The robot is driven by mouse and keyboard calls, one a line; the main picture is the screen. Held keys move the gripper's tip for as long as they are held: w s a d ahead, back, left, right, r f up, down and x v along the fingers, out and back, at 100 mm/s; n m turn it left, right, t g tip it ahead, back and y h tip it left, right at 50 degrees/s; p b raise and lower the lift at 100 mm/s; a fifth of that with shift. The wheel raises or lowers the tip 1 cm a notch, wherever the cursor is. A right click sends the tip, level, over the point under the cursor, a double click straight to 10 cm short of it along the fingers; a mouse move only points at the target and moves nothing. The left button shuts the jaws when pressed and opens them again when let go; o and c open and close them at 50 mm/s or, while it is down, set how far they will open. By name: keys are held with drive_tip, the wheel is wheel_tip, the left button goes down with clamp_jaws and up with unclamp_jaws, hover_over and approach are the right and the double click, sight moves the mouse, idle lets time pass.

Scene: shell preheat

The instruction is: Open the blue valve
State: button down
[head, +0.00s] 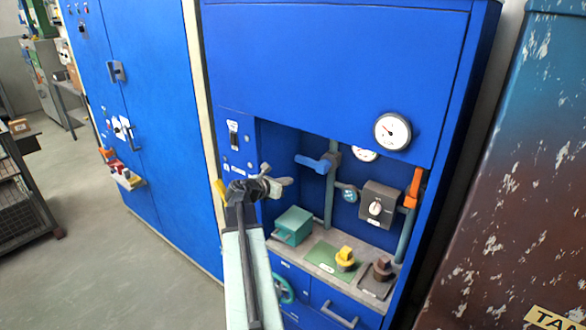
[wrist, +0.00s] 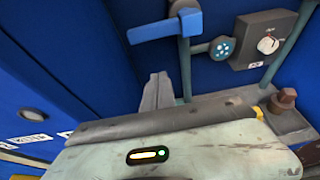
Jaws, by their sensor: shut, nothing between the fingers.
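The blue valve (head: 313,163) has a lever handle on an upright teal pipe (head: 330,198) inside the cabinet recess. Its handle points left, across the pipe, and also shows at the top of the wrist view (wrist: 165,29). My gripper (head: 284,182) is at the recess opening, to the left of and lower than the handle, apart from it in the picture. In the wrist view its fingers (wrist: 157,92) are shut and empty, below the handle and left of the pipe. My arm hides part of the recess's lower left.
An orange lever (head: 414,187) is on the right pipe, beside a grey knob box (head: 379,205). A teal box (head: 293,225), a yellow knob (head: 345,258) and a brown knob (head: 382,268) stand on the shelf. A gauge (head: 392,131) is on the front panel.

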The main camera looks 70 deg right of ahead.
sight(311, 163)
drive_tip(key=w+b+x, duration=0.1)
drive_tip(key=b+x, duration=0.2)
drive_tip(key=x, duration=0.6)
drive_tip(key=r+p, duration=0.3)
drive_tip(key=shift+s+d+r+p, duration=0.35)
drive_tip(key=shift+p, duration=0.05)
